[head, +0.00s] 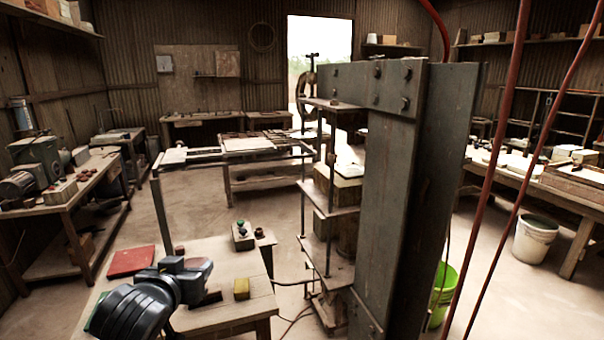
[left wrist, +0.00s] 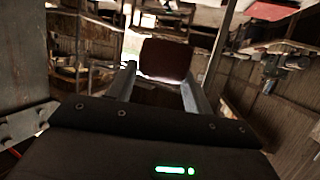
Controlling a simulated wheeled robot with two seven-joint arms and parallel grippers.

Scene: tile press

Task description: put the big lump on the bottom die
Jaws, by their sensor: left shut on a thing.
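My left gripper (head: 180,258) is low in the head view, above the near table, and points away from me. In the left wrist view its two fingers (left wrist: 160,88) are shut on a dark reddish-brown lump (left wrist: 165,59). Only a small reddish bit of the lump (head: 180,250) shows past the gripper in the head view. The press (head: 395,170) stands to the right of the gripper. A block with a pale top, seemingly the bottom die (head: 345,185), sits on its middle shelf, partly hidden by the press column. The held lump is apart from it. My right gripper is out of view.
The near table (head: 225,312) holds a red mat (head: 131,260), a yellow block (head: 241,289), a button box (head: 242,237) and a small brown piece (head: 260,233). Red hoses (head: 505,125) hang at the right.

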